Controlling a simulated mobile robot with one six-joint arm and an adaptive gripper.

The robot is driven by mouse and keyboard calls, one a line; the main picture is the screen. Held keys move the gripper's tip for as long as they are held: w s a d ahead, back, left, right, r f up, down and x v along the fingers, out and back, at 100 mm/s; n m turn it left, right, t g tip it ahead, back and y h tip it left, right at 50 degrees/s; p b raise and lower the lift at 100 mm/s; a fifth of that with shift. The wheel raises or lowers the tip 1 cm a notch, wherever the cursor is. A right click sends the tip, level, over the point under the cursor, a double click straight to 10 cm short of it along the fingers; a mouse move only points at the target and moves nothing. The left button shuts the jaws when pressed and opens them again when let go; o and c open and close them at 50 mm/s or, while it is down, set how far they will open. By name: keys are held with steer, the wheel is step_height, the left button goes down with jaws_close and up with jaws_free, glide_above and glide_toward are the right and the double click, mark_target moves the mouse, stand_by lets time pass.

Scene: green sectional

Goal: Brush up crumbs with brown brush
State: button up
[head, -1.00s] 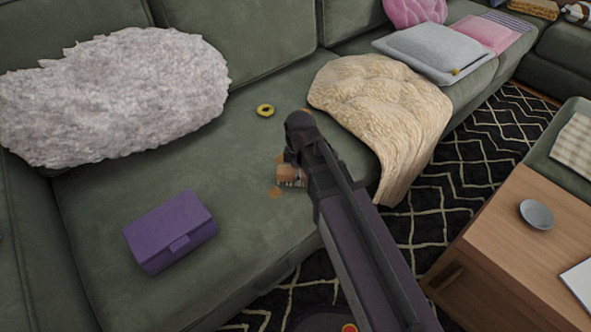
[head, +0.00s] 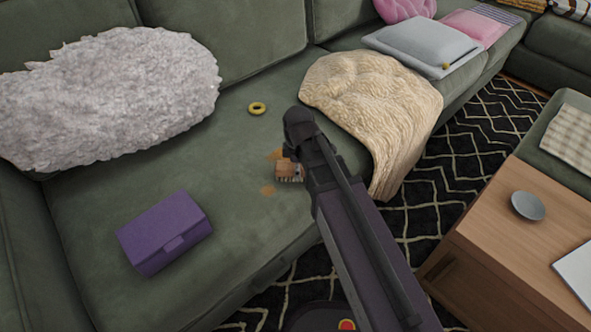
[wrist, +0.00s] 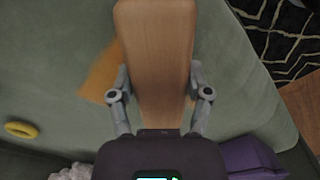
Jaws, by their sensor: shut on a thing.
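The brown brush (head: 288,170) is at the seat of the green sofa in the head view, bristles down, partly hidden by my arm. In the wrist view its wooden back (wrist: 155,60) lies between the two fingers of my gripper (wrist: 160,88), which is shut on it. I cannot tell whether the bristles touch the seat.
A purple box (head: 165,232) sits at the seat's front left. A yellow ring (head: 257,108) lies farther back. A white fluffy pillow (head: 110,95) and a cream blanket (head: 370,100) flank the clear seat area. A wooden table (head: 510,245) stands at the right.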

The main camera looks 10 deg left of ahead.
steer(key=shift+a, duration=0.1)
steer(key=shift+w+a+f, duration=0.1)
steer(key=shift+w+a, duration=1.1)
steer(key=shift+a, duration=0.05)
steer(key=shift+w+a, duration=1.1)
steer(key=shift+a, duration=0.2)
steer(key=shift+w+a, duration=1.15)
steer(key=shift+a, duration=0.15)
steer(key=shift+w, duration=0.1)
steer(key=shift+w+a, duration=1.05)
steer(key=shift+a, duration=0.2)
